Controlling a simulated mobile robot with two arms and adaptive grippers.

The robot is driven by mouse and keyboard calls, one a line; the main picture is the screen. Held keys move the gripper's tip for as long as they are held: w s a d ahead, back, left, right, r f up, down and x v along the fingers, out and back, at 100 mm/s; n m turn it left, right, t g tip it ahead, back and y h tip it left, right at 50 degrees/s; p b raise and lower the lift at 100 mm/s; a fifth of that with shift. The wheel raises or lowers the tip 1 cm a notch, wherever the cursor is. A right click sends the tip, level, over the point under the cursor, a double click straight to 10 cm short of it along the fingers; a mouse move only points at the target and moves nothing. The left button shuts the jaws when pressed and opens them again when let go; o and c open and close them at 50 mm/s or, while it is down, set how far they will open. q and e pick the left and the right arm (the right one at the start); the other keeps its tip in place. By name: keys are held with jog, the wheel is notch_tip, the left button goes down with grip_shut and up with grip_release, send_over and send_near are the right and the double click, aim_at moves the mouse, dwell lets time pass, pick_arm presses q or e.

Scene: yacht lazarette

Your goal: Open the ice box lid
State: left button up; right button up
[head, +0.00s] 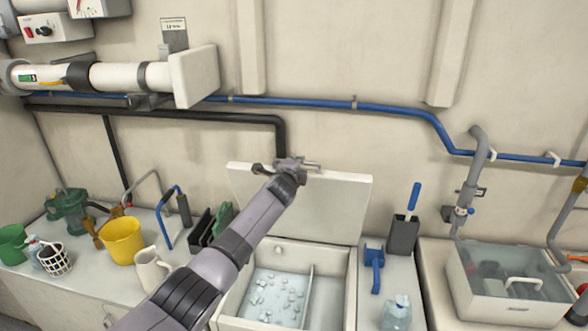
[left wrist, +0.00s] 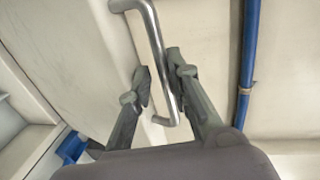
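The ice box (head: 345,290) is sunk in the counter, and loose ice shows inside it beside a thin divider. Its white lid (head: 335,205) stands raised at the back, leaning close to the wall, so the box is open. The metal lid handle (head: 314,166) is at the lid's top edge and also shows in the left wrist view (left wrist: 158,50). My left gripper (head: 290,166) is at this handle. In the left wrist view its fingers (left wrist: 160,82) are close together with the bar between them. My right gripper is out of view.
A yellow bucket (head: 122,240), a white jug (head: 151,268) and a green pump (head: 68,208) stand on the left counter. A grey holder (head: 403,235), a blue tool (head: 374,268) and a clear bin (head: 512,285) are to the right. A blue pipe (head: 390,108) runs along the wall above the lid.

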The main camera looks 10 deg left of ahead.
pick_arm(q)
jog(key=v, duration=1.2)
jog(key=shift+d+f, duration=0.1)
jog(key=shift+c, duration=0.3)
